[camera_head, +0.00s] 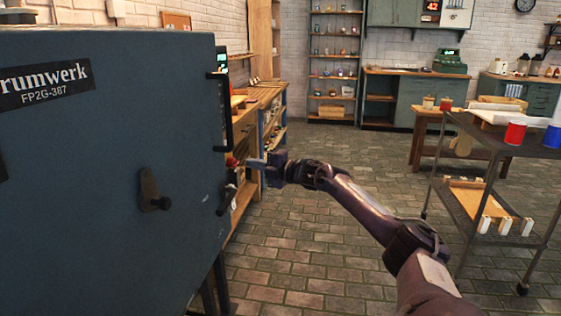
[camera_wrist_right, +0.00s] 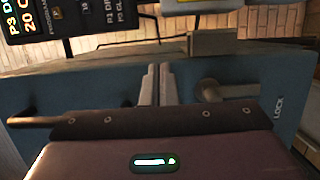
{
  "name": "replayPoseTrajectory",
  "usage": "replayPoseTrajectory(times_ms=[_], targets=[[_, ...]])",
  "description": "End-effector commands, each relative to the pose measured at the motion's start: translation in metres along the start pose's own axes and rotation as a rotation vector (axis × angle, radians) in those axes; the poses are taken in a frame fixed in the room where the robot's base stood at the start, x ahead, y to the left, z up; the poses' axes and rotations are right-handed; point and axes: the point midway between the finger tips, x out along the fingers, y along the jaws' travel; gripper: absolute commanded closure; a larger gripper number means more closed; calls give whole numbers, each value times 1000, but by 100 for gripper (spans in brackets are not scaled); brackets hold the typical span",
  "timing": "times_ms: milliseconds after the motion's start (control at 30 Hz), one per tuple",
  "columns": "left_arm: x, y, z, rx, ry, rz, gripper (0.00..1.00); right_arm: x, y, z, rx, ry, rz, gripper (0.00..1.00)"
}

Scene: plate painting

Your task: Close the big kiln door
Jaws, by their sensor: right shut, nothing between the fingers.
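The big blue-grey kiln (camera_head: 100,130) fills the left of the head view, with a name plate and a small dark lever on its broad face. A black bar handle (camera_head: 229,115) stands at its right edge. My right gripper (camera_head: 250,163) is shut and empty at the right of that edge, fingers pointing left. In the wrist view its closed fingers (camera_wrist_right: 158,85) lie over a blue panel (camera_wrist_right: 235,115) marked LOCK, with a lever (camera_wrist_right: 212,90) to their right. I cannot tell whether they touch the panel, or how far the door is open. My left gripper is not in view.
A display panel (camera_wrist_right: 90,15) is at the top of the wrist view. A wooden workbench (camera_head: 262,95) stands behind the kiln. A dark cart (camera_head: 500,135) with red and blue cups stands at the right. The brick floor (camera_head: 300,260) between is clear.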

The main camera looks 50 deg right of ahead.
Motion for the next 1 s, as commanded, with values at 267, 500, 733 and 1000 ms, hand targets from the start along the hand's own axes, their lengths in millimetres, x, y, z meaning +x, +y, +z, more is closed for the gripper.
replayPoseTrajectory(times_ms=[267,500,733,1000], targets=[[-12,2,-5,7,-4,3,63,-20,-1,38,0,-2,-2,100],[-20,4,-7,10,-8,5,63,-30,-3,56,2,1,-4,100],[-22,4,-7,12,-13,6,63,-35,-2,63,1,2,-5,100],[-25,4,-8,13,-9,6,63,-36,-3,64,0,2,-6,100]])
